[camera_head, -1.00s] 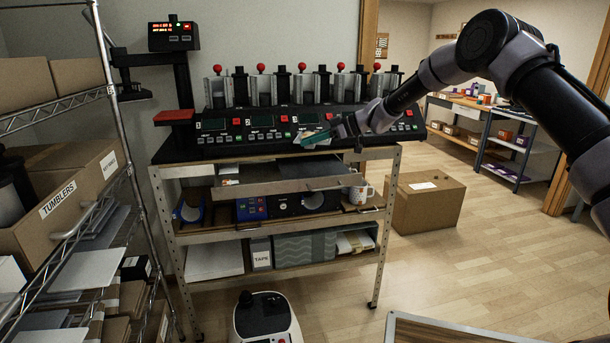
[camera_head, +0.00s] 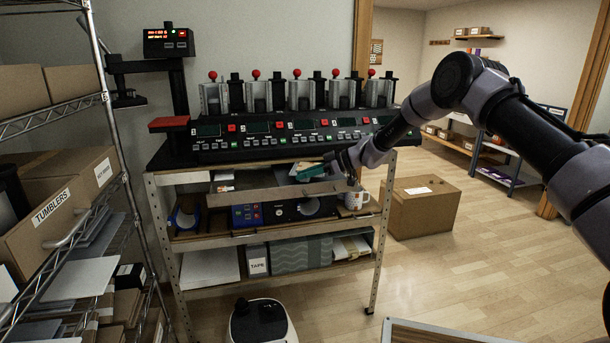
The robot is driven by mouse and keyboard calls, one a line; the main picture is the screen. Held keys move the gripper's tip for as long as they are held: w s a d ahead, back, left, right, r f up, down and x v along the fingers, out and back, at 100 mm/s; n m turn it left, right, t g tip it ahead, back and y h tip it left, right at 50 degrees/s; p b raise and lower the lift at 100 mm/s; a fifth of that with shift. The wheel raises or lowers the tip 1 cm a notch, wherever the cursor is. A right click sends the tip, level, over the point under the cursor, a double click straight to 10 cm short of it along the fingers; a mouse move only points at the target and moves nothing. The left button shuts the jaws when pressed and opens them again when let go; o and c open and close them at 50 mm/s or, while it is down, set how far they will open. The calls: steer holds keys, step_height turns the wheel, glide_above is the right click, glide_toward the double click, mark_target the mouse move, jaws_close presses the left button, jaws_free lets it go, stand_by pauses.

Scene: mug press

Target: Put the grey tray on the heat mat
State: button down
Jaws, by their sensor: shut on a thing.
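My gripper (camera_head: 335,162) is at the right end of the bench, just below the front edge of the press panel. It is small in this view and its jaws are partly hidden. It is shut on a small flat thing with teal and grey parts (camera_head: 310,172), at its left side. I cannot tell whether this is the grey tray. The held thing overlaps the opening under the bench top, above a pulled-out, pale-fronted drawer or shelf (camera_head: 272,193). Whether it touches anything there is unclear. I cannot make out the heat mat.
The black press panel (camera_head: 270,135) carries several presses with red knobs. Lower shelves hold a white mug (camera_head: 356,197), a blue device (camera_head: 247,215) and a box marked TAPE (camera_head: 257,262). A cardboard box (camera_head: 424,207) stands right on open floor. A wire rack (camera_head: 128,190) is close on the left.

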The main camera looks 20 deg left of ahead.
steer(key=c, duration=0.7)
jaws_free()
steer(key=shift+f, duration=0.15)
steer(key=shift+w+d+r, duration=0.1)
steer(key=shift+d+r, duration=0.15)
steer(key=shift+r, duration=0.05)
steer(key=v, duration=1.1)
steer(key=shift+d+r, duration=0.1)
steer(key=shift+d, duration=0.15)
steer(key=s+d+r+m+t+h, duration=0.25)
steer(key=s+d+r+m, duration=0.35)
steer(key=d+r, duration=0.5)
steer(key=s+d+r+m+t+h, duration=0.2)
steer(key=s+d+r+m+h, duration=0.2)
steer(key=s+d+r, duration=0.55)
steer(key=s+d+r+m+t+h, duration=0.1)
steer(key=s+d+m, duration=0.3)
steer(key=s+d, duration=0.2)
steer(key=s+d+r+m+t+h, duration=0.2)
steer(key=s+d+m, duration=0.3)
steer(key=s+d, duration=0.2)
steer(key=s+d+r+m+t+h, duration=0.1)
steer(key=s+d+r+m, duration=0.1)
steer(key=s+d+m, duration=0.3)
steer(key=shift+s+d+r+t+h, duration=0.1)
steer(key=shift+s+d+t+h, duration=0.2)
steer(key=shift+d, duration=0.65)
steer(key=shift+s+d+t+h, duration=0.1)
steer(key=shift+s+d, duration=0.3)
steer(key=shift+d, duration=0.55)
